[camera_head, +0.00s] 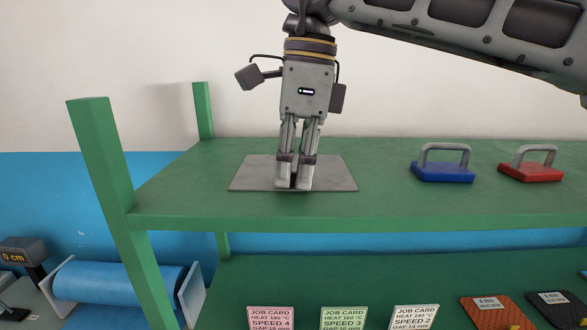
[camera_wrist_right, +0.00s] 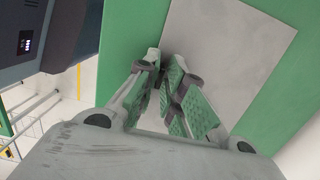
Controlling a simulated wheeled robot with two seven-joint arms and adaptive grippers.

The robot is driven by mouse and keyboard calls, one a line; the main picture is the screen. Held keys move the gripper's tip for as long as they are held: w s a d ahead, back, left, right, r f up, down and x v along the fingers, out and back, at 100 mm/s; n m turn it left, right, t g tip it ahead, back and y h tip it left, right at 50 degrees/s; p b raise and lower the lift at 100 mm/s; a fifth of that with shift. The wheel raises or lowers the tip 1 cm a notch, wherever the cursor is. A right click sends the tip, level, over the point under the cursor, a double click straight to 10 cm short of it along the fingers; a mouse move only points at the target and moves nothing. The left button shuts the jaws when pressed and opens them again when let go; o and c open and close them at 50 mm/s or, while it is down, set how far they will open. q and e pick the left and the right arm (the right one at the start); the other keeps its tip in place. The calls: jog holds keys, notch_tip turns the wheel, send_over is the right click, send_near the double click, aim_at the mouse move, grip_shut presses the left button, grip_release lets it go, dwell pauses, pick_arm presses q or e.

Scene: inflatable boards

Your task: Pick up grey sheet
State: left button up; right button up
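The grey sheet (camera_head: 245,178) lies flat on the green upper shelf, near its front edge. In the right wrist view the sheet (camera_wrist_right: 235,50) fills much of the upper middle, over green shelf surface. My right gripper (camera_head: 294,186) points straight down with its fingertips at the sheet's front part. The fingers are close together with only a narrow dark gap between them. The right wrist view shows their green-padded tips (camera_wrist_right: 172,88) over the sheet. I cannot tell whether they pinch it. My left gripper is not in view.
A blue block with a handle (camera_head: 443,171) and a red one (camera_head: 531,171) stand right of the sheet. Several job cards (camera_head: 344,318) and dark mats (camera_head: 497,313) are on the level below. A green post (camera_head: 101,155) rises at the left, near a blue roll (camera_head: 118,287).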

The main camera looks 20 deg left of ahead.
dwell(0.3)
grip_shut()
jog(key=shift+r, duration=0.1)
notch_tip(320, 180, up, 10)
jog(key=shift+b, duration=0.35)
dwell(0.6)
